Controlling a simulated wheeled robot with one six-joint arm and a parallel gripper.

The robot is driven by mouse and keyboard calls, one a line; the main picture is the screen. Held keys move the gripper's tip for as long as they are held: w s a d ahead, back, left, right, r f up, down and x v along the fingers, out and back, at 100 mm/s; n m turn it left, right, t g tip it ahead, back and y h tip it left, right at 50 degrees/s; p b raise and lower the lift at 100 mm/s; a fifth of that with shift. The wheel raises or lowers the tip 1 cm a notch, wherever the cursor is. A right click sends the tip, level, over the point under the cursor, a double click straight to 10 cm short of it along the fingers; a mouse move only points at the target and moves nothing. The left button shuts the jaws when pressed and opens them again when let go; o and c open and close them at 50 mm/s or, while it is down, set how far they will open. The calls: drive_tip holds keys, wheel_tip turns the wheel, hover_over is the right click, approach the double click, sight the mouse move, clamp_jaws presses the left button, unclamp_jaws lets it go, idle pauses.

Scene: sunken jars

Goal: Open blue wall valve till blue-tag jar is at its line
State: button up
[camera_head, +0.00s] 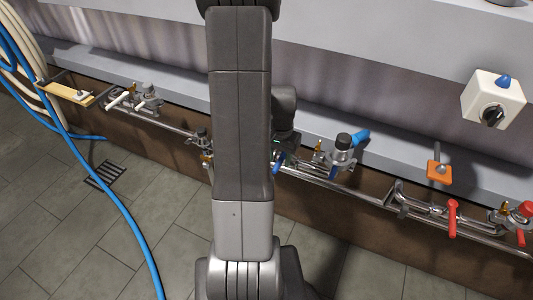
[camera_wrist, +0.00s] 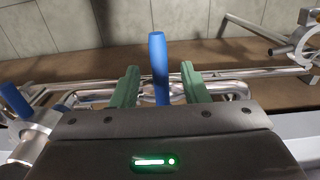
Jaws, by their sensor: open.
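A blue valve lever (camera_wrist: 158,66) stands upright in the wrist view, in front of the metal pipes. My gripper (camera_wrist: 160,84) is open, with one green finger on each side of the lever and visible gaps between. In the head view a small part of the blue lever (camera_head: 277,162) shows at the right edge of my arm; my gripper is mostly hidden there. No jar with a blue tag is visible.
Pipes (camera_head: 340,188) run along the wall ledge. A red lever (camera_head: 452,218), an orange tag (camera_head: 435,172) and a white box (camera_head: 480,98) with a black knob are on the right. White levers (camera_head: 122,99) and a blue hose (camera_head: 120,205) are on the left. The tiled floor is mostly clear.

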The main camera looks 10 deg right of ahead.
sight(279, 161)
drive_tip(key=shift+f, duration=0.1)
drive_tip(key=shift+f+b, duration=1.2)
drive_tip(key=shift+f, duration=0.2)
